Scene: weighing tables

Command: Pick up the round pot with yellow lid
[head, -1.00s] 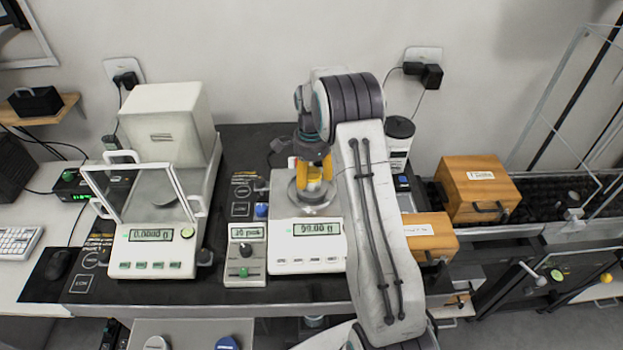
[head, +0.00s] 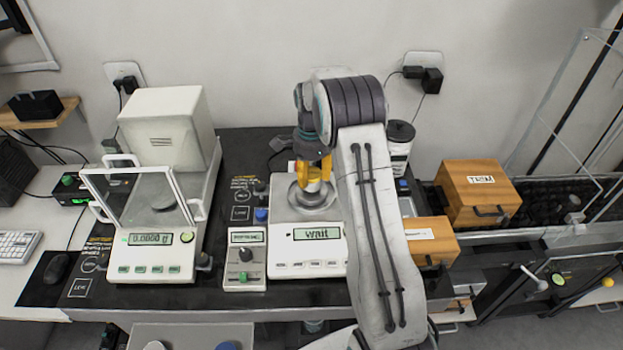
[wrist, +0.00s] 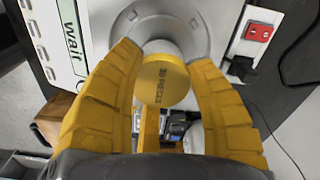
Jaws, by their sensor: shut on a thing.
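The round pot with yellow lid (wrist: 163,84) shows in the wrist view between the two yellow fingers, its lid facing the camera and a pale body behind it. My gripper (wrist: 166,60) is shut on it. In the head view my gripper (head: 313,180) is over the round metal pan (head: 311,203) of the right-hand balance (head: 306,248), whose display reads "wait". There the fingers hide most of the pot. I cannot tell whether the pot's base touches the pan.
A balance with a glass door (head: 152,240) stands at the left. A small control box (head: 245,263) sits between the balances. Wooden boxes (head: 480,190) and a dark-lidded container (head: 399,140) are to the right of my arm. The wall is close behind.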

